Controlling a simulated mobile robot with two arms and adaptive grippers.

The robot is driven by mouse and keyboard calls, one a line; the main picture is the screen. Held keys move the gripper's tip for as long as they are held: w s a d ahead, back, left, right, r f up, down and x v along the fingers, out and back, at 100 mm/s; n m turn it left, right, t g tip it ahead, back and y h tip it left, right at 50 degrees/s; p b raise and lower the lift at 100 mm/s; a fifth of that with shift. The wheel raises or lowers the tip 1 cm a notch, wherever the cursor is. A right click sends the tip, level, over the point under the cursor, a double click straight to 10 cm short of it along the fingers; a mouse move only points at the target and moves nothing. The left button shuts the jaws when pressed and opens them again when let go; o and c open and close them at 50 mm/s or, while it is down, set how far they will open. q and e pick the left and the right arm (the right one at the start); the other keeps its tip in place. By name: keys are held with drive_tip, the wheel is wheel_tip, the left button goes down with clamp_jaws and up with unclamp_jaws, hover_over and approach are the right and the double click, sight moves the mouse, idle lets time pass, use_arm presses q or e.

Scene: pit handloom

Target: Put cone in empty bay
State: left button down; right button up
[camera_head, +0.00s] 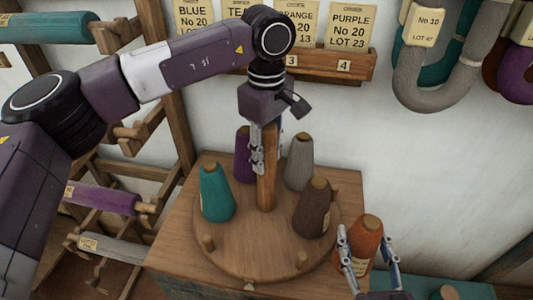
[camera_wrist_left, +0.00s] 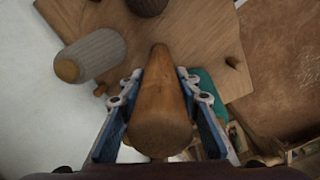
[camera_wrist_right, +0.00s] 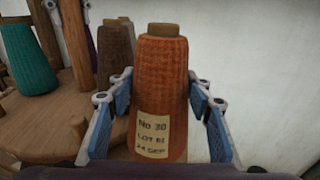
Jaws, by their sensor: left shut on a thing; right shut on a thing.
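The orange cone (camera_head: 366,243) has a tan tip and a label reading "No 30". My right gripper (camera_head: 366,262) is shut on it, with one finger on each side; it stands upright in the right wrist view (camera_wrist_right: 162,95). A round wooden turntable (camera_head: 240,262) carries a teal cone (camera_head: 216,193), a purple cone (camera_head: 243,160), a grey cone (camera_head: 299,162) and a brown cone (camera_head: 313,207). Its front part, between teal and brown, holds no cone. My left gripper (camera_head: 262,148) is shut on the central wooden post (camera_head: 267,185). What lies under the orange cone is hidden.
Short wooden pegs (camera_head: 208,243) stand near the turntable's front rim. A wooden rack (camera_head: 165,130) with wound rolls is at the left. Colour cards (camera_head: 352,25) stand in a wall ledge (camera_head: 340,65). Yarn hanks (camera_head: 432,70) hang at the upper right.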

use_arm(q)
drive_tip(key=shift+f+n+b, duration=0.1)
drive_tip(key=shift+n+b, duration=0.2)
drive_tip(key=shift+b, duration=0.1)
drive_tip(key=shift+n, duration=0.4)
drive_tip(key=c, duration=1.4)
unclamp_jaws()
drive_tip(key=shift+c, duration=0.2)
wheel_tip(320, 180, up, 12)
drive_tip(key=shift+r, duration=0.15)
